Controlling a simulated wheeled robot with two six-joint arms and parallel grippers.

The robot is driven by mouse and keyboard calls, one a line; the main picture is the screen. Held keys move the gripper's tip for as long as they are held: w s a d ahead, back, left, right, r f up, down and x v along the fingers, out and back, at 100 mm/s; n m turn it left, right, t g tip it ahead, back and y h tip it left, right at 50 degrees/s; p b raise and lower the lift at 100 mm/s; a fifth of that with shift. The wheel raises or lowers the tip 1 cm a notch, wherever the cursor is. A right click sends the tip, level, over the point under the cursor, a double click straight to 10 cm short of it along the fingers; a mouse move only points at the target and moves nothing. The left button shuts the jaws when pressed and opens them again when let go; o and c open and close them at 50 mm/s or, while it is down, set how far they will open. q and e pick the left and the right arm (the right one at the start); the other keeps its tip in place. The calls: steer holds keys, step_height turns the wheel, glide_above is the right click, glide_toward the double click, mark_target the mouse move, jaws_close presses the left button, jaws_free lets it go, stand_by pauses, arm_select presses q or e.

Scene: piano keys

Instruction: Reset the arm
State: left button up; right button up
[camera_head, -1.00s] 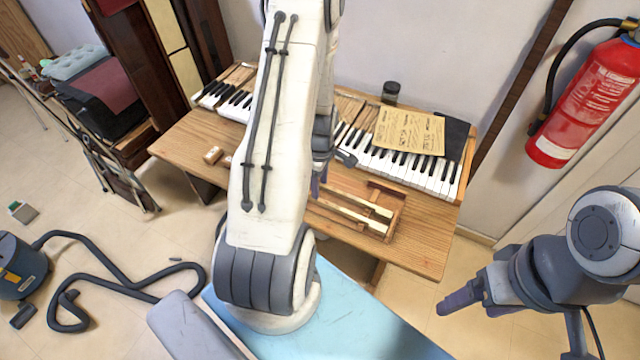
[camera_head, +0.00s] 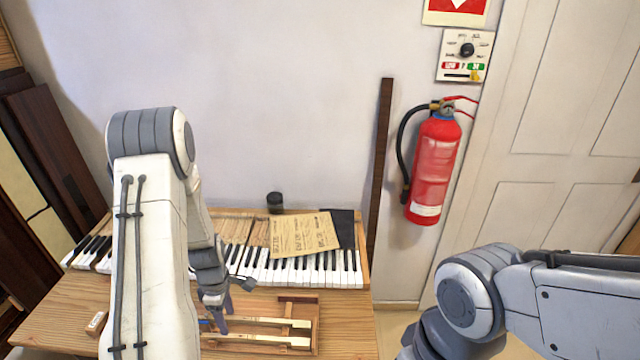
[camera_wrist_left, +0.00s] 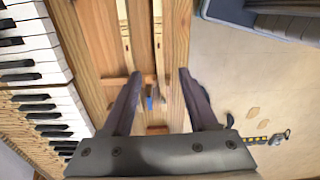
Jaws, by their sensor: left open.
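My left gripper (camera_head: 215,312) hangs over the table beside a wooden tray (camera_head: 312,308). In the left wrist view the gripper (camera_wrist_left: 159,78) is open, with nothing between its fingers.
A paper sheet (camera_head: 300,236) and a dark jar (camera_head: 275,202) are at the keyboard's back. A small wooden block (camera_head: 97,323) lies on the table (camera_head: 62,305) at left. A fire extinguisher (camera_head: 434,170) hangs on the wall, left of a door (camera_head: 545,120).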

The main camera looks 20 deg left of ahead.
arm_select(q)
steer(key=s+d+r+m, duration=0.1)
steer(key=d+r+m, duration=0.7)
steer(key=d, duration=0.3)
steer(key=d+r+m, duration=0.7)
steer(key=d, duration=0.4)
steer(key=s+d+r+m, duration=0.4)
steer(key=s+m, duration=0.2)
steer(key=s, duration=0.1)
steer(key=s+d+r+m+h+b, duration=0.1)
steer(key=s+d+r+m, duration=0.2)
steer(key=s+d+m, duration=0.2)
steer(key=s+m, duration=0.2)
steer(key=s, duration=0.1)
steer(key=shift+s+r+m, duration=0.2)
steer(key=shift+r+m, duration=0.1)
steer(key=shift+r, duration=0.05)
steer(key=shift+c, duration=0.3)
